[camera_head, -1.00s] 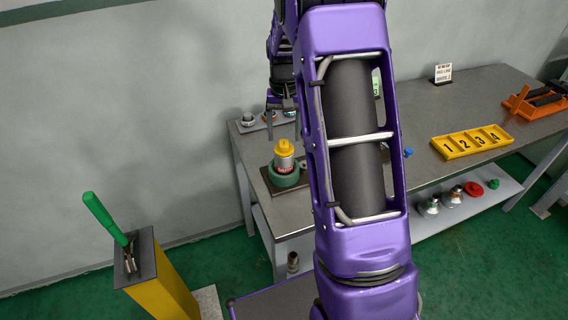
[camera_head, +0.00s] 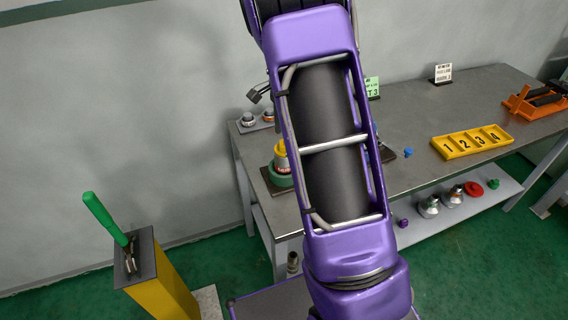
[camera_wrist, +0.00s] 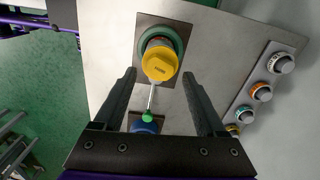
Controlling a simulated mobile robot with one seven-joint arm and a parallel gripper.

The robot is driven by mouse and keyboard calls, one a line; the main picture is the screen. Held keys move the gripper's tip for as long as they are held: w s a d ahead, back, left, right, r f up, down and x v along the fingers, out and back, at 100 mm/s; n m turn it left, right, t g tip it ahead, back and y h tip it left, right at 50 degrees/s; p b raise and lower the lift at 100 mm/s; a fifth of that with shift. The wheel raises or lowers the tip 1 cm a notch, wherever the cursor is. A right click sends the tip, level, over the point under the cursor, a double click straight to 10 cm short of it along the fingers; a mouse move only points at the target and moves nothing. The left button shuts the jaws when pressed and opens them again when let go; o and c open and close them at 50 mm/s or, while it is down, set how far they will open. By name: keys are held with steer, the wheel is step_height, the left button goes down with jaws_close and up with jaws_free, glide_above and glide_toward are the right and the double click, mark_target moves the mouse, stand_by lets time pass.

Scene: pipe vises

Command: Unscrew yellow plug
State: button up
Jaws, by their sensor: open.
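The yellow plug (camera_head: 279,147) sits on top of a pipe piece held upright in a green round vise (camera_head: 281,180) on the bench; my arm partly covers them in the head view. In the wrist view the yellow plug (camera_wrist: 159,63) shows from above, with the green vise (camera_wrist: 177,41) around the pipe. My gripper (camera_wrist: 159,75) is open and empty, with one finger on each side of the plug in the picture. The fingertips look apart from the plug; their height above it is hard to tell. In the head view my arm hides most of the gripper.
A rod with a green knob (camera_wrist: 147,117) points from the vise toward my gripper, near a blue part (camera_wrist: 144,127). A plate with several round fittings (camera_wrist: 262,92) lies to the right. A yellow numbered tray (camera_head: 472,142) and an orange tool (camera_head: 537,101) stand farther along the bench.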

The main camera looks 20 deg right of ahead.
steer(key=shift+f, duration=0.1)
steer(key=shift+f+b, duration=0.65)
steer(key=shift+f, duration=0.4)
jaws_close()
steer(key=n, duration=1.4)
